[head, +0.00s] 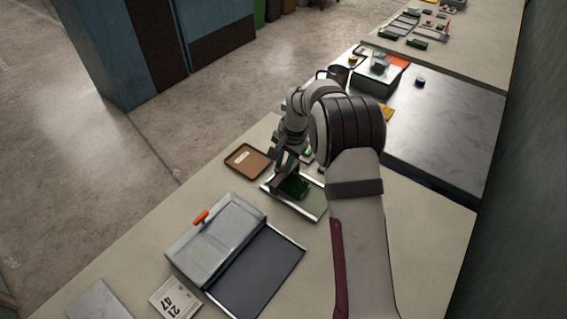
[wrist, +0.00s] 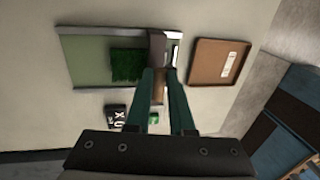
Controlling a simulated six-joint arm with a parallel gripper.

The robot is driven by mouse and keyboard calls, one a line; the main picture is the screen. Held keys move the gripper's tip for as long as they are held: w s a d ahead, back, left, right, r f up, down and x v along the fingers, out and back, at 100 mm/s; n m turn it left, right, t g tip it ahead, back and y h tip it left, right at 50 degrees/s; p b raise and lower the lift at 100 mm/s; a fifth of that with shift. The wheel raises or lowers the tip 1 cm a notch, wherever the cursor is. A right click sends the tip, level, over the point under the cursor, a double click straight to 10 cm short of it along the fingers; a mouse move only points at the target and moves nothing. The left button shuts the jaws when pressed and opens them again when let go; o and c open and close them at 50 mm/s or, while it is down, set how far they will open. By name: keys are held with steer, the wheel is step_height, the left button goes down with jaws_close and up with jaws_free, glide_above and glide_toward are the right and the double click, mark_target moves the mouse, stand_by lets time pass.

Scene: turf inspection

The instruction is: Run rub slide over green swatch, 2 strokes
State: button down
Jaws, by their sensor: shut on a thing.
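The green swatch (wrist: 127,66) is a dark grass-like patch on a pale green board with metal rails (wrist: 84,62). It also shows in the head view (head: 294,187), partly behind my arm. My gripper (wrist: 161,74) is shut on the rub slide (wrist: 157,46), a grey-brown block with a tan lower part between the fingers. In the wrist view the slide is at the right end of the board, close to the swatch's right edge. I cannot tell whether it touches the board. In the head view my gripper (head: 283,166) is over the board's far left end.
A brown tray (wrist: 208,76) with a white label lies beside the board. A grey case with a dark mat (head: 258,272) and a number card (head: 174,298) lie nearer. A dark card (wrist: 115,117) is near the board. A raised slab (head: 440,115) bears other items farther back.

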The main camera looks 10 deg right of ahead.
steer(key=s+d, duration=0.8)
steer(key=d, duration=0.1)
steer(key=shift+s, duration=0.4)
steer(key=c, duration=0.8)
jaws_free()
steer(key=shift+c, duration=0.2)
steer(key=shift+o, duration=0.3)
step_height(320, 180, up, 16)
steer(key=s+d, duration=0.2)
steer(key=shift+f, duration=0.25)
steer(key=shift+s, duration=0.15)
